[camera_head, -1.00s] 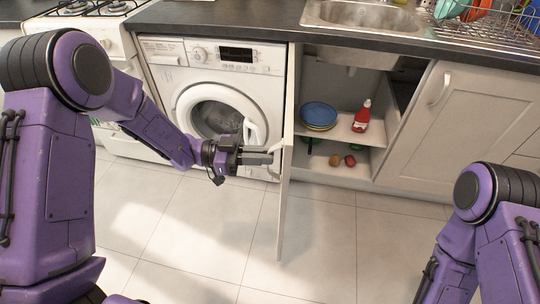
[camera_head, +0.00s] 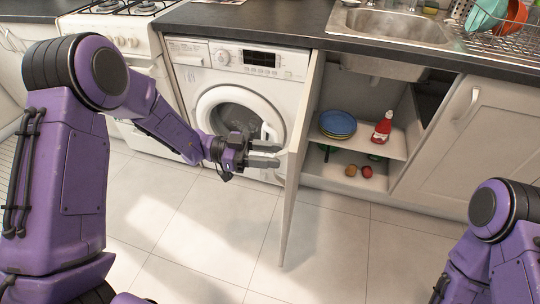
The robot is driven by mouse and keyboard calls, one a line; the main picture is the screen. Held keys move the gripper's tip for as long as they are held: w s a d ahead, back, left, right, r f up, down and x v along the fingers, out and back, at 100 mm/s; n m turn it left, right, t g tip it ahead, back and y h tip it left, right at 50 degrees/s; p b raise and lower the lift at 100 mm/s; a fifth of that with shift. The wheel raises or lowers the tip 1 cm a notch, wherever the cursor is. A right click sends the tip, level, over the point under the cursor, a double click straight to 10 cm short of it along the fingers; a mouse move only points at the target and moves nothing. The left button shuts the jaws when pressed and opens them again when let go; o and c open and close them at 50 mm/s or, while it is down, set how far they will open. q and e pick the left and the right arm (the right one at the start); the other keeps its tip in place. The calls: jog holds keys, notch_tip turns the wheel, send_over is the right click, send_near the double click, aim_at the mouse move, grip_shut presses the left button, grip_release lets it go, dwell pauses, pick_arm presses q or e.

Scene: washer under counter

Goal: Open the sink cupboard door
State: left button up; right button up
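The sink cupboard door (camera_head: 301,170) is a pale panel. It stands swung out from the cupboard, seen nearly edge-on, and the inside of the cupboard shows to its right. My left gripper (camera_head: 268,155) is at the door's outer, left side, in front of the washer. Its two fingers point right towards the door and are apart, with a gap between them. The door's handle is hard to make out at the fingertips, so I cannot tell whether they touch it. My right gripper is out of view; only part of my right arm shows at lower right.
The washer (camera_head: 245,62) is left of the cupboard, behind my gripper. Blue plates (camera_head: 338,123) and a red bottle (camera_head: 382,128) stand on the cupboard shelf (camera_head: 365,143). A closed cupboard door (camera_head: 470,135) is to the right. The tiled floor (camera_head: 215,235) before the door is clear.

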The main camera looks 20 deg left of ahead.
pick_arm(q)
jog(key=shift+s+a+f, duration=0.1)
jog(key=shift+f, duration=0.05)
dwell(0.4)
jog(key=s+a, duration=0.1)
jog(key=a, duration=0.9)
jog(key=shift+s+a, duration=0.2)
jog(key=shift+s, duration=0.15)
